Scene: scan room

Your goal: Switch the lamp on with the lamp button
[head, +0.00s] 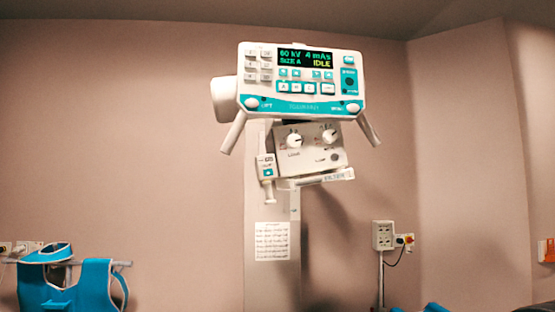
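The X-ray tube head's white and teal control panel (302,80) hangs on a column in the upper middle of the head view. Its display (305,59) reads 60 kV, 4 mAs, SIZE A and IDLE. Below it is a pale collimator box (310,153) with two white knobs, a left one (294,140) and a right one (329,136). A small dark round button (335,157) sits under the right knob. Its label is too small to read, so I cannot tell if it is the lamp button. No light field shows. My gripper is not in view.
Two handles (233,132) angle down beside the panel. A hand switch (267,167) hangs left of the collimator. Blue aprons (80,288) hang at lower left. A wall socket box (383,235) is at right. The space around the head looks clear.

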